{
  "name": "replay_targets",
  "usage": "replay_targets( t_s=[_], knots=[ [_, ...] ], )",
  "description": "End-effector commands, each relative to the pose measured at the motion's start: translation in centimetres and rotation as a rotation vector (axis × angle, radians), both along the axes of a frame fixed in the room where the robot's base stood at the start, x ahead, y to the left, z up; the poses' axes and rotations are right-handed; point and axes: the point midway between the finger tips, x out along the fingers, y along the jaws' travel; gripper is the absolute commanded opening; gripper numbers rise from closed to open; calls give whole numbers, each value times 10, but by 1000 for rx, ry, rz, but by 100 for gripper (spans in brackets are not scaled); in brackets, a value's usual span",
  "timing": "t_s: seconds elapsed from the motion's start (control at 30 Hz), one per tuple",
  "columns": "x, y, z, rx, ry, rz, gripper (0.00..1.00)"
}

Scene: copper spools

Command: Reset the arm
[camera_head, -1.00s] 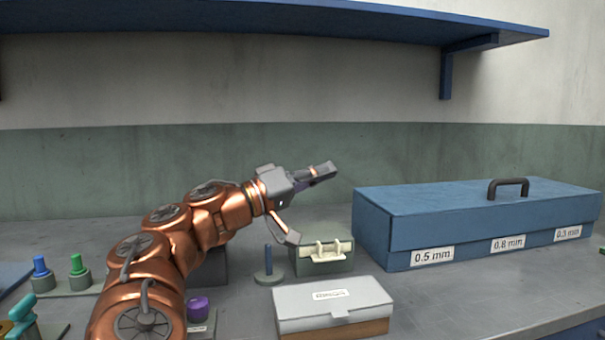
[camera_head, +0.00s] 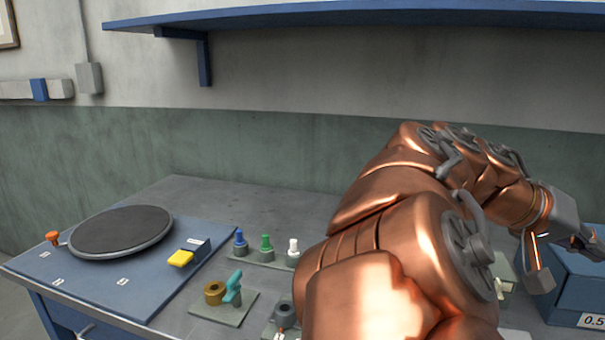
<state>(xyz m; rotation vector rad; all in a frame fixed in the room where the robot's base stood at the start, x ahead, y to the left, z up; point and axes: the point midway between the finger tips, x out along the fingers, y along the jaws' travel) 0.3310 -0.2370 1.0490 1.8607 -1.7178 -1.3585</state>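My copper-coloured arm fills the right half of the head view. It bends over, with its end toward the right edge. My gripper (camera_head: 568,262) is there, its grey fingers spread apart with nothing seen between them. It is in front of the blue box (camera_head: 577,285), which carries a label starting "0.5" and is cut off by the frame edge. The gripper seems above the bench, but its exact height is hard to tell.
A blue board (camera_head: 120,272) with a dark round turntable (camera_head: 122,231) lies on the left of the bench. Pegs with blue, green (camera_head: 266,245) and white tops stand mid-bench. A teal clamp (camera_head: 232,289) sits in front. A blue shelf (camera_head: 350,15) runs overhead.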

Motion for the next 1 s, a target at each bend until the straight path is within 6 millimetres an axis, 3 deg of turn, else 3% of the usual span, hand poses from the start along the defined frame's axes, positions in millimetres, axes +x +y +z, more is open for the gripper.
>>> replay_targets(
  t_s=[0.03,0.27,0.47,0.7,1.0],
  knots=[
    [-8,3,6,58,6,12,0],
    [-32,26,-17,321,56,96,0],
    [-50,64,-35,545,112,199,0],
    [-77,127,-51,808,207,349,0],
    [-121,209,-52,1079,344,544,0]
  ],
)
